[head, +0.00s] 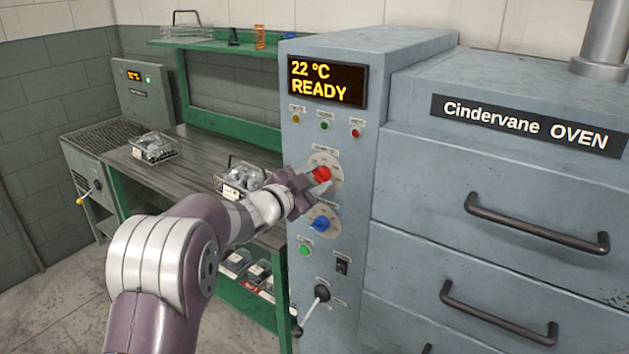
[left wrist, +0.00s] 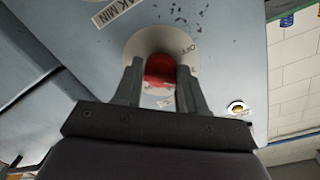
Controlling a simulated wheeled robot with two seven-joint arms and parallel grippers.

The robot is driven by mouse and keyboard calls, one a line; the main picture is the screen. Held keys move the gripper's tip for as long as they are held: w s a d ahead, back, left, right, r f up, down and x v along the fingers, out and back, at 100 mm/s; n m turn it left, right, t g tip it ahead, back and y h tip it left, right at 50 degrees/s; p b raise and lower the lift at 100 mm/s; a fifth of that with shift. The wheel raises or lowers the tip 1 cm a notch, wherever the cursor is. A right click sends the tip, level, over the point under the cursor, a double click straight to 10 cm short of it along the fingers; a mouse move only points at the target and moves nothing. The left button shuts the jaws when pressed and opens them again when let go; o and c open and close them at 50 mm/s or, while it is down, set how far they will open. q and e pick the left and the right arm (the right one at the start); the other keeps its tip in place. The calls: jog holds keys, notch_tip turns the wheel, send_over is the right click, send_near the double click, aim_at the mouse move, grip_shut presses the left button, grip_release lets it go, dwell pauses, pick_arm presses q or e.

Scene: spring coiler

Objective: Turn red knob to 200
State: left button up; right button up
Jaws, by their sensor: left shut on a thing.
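The red knob (head: 322,174) sits on a round pale dial (head: 334,184) on the oven's grey control panel. In the left wrist view the red knob (left wrist: 159,70) lies between the two fingers, and "OFF" shows on the dial's rim. My left gripper (head: 314,179) is shut on the red knob, with a finger on either side of it. The other dial markings are too small or hidden to read. The display (head: 327,81) above reads "22 °C READY". My right gripper is not in view.
A blue knob (head: 321,221) is just below the red one, with a green button (head: 304,249) and a black lever (head: 322,293) lower down. Oven drawers with handles (head: 535,228) are at the right. A workbench (head: 190,160) with wire baskets stands at the left.

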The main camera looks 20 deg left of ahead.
pick_arm(q)
jog(key=shift+r, duration=0.1)
jog(key=o, duration=1)
jog(key=b+v, duration=0.1)
jog(key=v, duration=1.1)
jog(key=shift+s+a, duration=0.2)
jog(key=shift+s, duration=0.05)
